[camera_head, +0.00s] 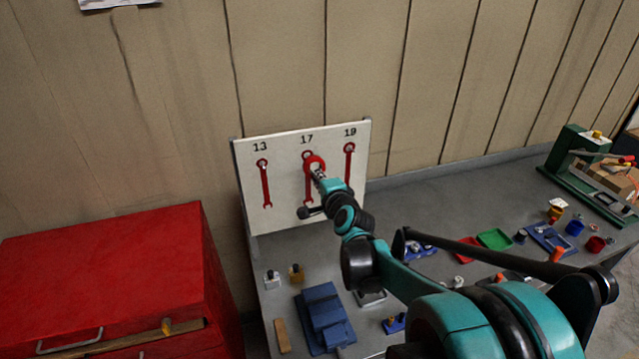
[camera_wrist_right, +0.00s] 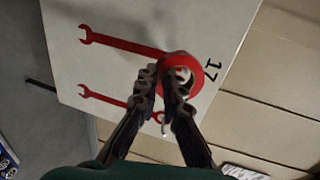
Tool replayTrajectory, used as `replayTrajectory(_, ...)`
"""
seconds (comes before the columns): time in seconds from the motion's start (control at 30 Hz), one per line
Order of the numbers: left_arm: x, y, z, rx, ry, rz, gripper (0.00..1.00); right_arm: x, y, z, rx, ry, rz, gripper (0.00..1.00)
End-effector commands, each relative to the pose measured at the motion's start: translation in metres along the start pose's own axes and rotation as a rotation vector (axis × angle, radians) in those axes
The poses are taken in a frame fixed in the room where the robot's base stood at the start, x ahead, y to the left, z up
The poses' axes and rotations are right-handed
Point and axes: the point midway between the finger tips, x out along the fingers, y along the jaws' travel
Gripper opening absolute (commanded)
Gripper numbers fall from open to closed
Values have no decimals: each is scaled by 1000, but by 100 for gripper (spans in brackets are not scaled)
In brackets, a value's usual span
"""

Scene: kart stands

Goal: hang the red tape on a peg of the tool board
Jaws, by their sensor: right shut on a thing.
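The red tape (camera_head: 315,161) is a ring at the white tool board (camera_head: 282,198), just below the number 17. It also shows in the right wrist view (camera_wrist_right: 184,72), at the fingertips. My right gripper (camera_head: 319,175) is shut on its rim and reaches to the board from the front. In the right wrist view the two fingers (camera_wrist_right: 160,82) pinch one side of the ring. Whether the ring is around the middle peg or only in front of it, I cannot tell. The pegs under 13 (camera_head: 261,163) and 19 (camera_head: 349,148) hold no tape. My left gripper is not in view.
Red wrench shapes mark the board. A red cabinet (camera_head: 110,265) stands at the left. The grey bench (camera_head: 410,190) carries blue blocks (camera_head: 323,317), a green tray (camera_head: 494,239) and several small parts. A green machine (camera_head: 568,155) stands at the far right.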

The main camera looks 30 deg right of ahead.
Motion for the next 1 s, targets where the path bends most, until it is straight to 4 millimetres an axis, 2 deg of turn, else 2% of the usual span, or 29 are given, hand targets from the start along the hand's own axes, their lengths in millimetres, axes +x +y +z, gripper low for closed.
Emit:
replayTrajectory(0.6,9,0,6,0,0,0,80,39,-4,0,0,-1,0,0)
replayTrajectory(1.0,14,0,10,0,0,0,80,49,-1,0,0,-1,0,0)
